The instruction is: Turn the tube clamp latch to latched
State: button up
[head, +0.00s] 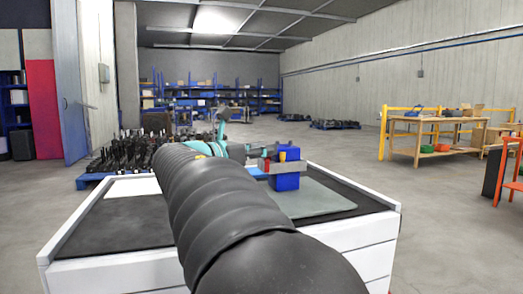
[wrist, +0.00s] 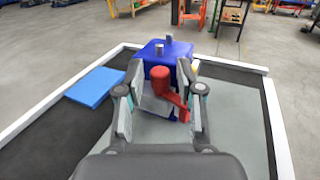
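The tube clamp is a blue block (wrist: 181,50) on the workbench, with a grey metal post on top. In the head view the blue block (head: 286,181) stands right of my arm. A red latch (wrist: 166,84) with a rounded knob is on the block's near side, its lower end slanting to the right. A small red part (head: 267,166) shows in the head view. My gripper (wrist: 160,76) is open, with one finger on each side of the red latch. The right finger is close to the latch's lower end; I cannot tell whether they touch.
A flat blue piece (wrist: 96,87) lies on the bench, left of the gripper. The white-edged bench (head: 352,242) has a dark top and a grey mat (head: 318,200) with free room. A wooden table (head: 430,123) stands at the far right.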

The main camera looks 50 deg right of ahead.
dwell(0.3)
jog(key=w+a, duration=0.1)
jog(key=a, duration=1.1)
